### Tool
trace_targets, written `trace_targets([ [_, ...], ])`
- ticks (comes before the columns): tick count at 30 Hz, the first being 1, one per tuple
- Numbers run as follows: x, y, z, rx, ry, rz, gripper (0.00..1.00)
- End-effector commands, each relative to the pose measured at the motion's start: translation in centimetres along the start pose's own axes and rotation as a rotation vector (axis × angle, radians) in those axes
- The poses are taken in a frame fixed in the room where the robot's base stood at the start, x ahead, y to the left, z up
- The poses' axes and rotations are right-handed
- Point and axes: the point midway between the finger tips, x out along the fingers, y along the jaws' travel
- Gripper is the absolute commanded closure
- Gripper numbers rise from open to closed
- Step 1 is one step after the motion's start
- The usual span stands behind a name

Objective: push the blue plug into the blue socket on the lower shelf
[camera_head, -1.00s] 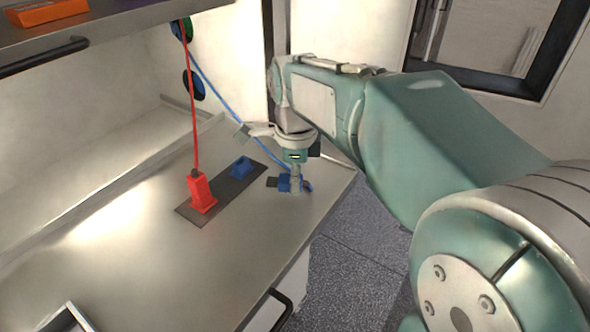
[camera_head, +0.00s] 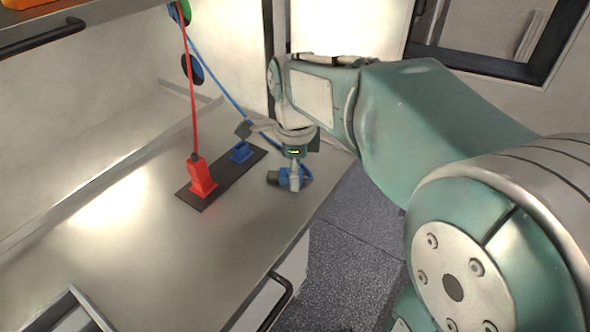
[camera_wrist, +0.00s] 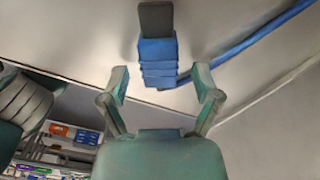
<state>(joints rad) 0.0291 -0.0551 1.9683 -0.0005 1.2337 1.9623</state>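The blue plug (camera_head: 285,176) is at the right part of the lower shelf (camera_head: 170,245), near its right edge. In the wrist view the plug (camera_wrist: 158,62) has a stepped blue body, a dark end pointing up and a blue cable leaving to the right. My gripper (camera_head: 294,186) is over the plug. In the wrist view my gripper (camera_wrist: 162,83) has its fingers apart, with a gap on each side of the plug. The blue socket (camera_head: 241,154) stands left of the plug on a dark strip (camera_head: 222,180). Any contact under my gripper is hidden.
A red plug (camera_head: 201,178) stands upright at the strip's near end, its red cable rising. The blue cable (camera_head: 225,92) runs from a wall opening (camera_head: 194,70) behind my gripper. An upper shelf (camera_head: 60,25) overhangs at left. The shelf's front middle is clear.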

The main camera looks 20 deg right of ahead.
Motion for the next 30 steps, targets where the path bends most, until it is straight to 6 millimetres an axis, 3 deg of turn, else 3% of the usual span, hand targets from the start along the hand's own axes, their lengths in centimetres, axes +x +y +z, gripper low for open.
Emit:
trace_targets([
  [7, -0.1, 0.0, 0.0, 0.000, 0.000, 0.000, 0.18],
  [11, -1.1, -0.1, 0.1, 0.000, -0.001, -0.004, 0.18],
  [24, -9.7, -0.1, 0.1, 0.000, -0.001, -0.003, 0.18],
  [30, -11.7, -0.1, 0.1, 0.000, 0.001, 0.000, 0.18],
])
